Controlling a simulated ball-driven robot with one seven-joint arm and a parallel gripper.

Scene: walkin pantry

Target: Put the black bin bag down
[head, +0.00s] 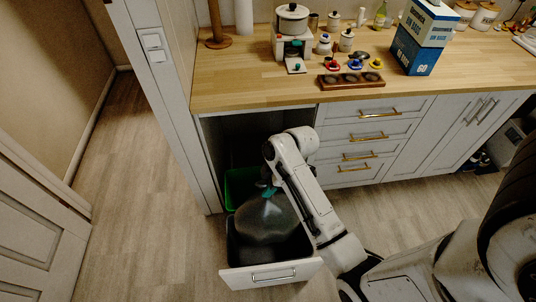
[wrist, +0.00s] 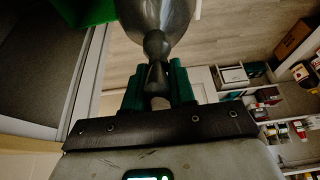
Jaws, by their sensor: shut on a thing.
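The black bin bag (head: 266,218) hangs below my gripper (head: 269,190), full and rounded. It is over or partly inside the dark bin in the pulled-out drawer (head: 270,277); I cannot tell whether its bottom touches anything. In the wrist view the bag (wrist: 158,18) narrows to a gathered neck between the green fingers of my gripper (wrist: 158,82). The fingers are shut on this neck. Much of the dark bin's inside is hidden by the bag and my arm.
A green bin (head: 238,187) stands behind the bag. The worktop (head: 240,85) above carries a coffee machine (head: 292,35), jars and a blue-white bin bags box (head: 424,38). Drawers (head: 365,135) stand to the right. The floor (head: 140,215) at left is clear.

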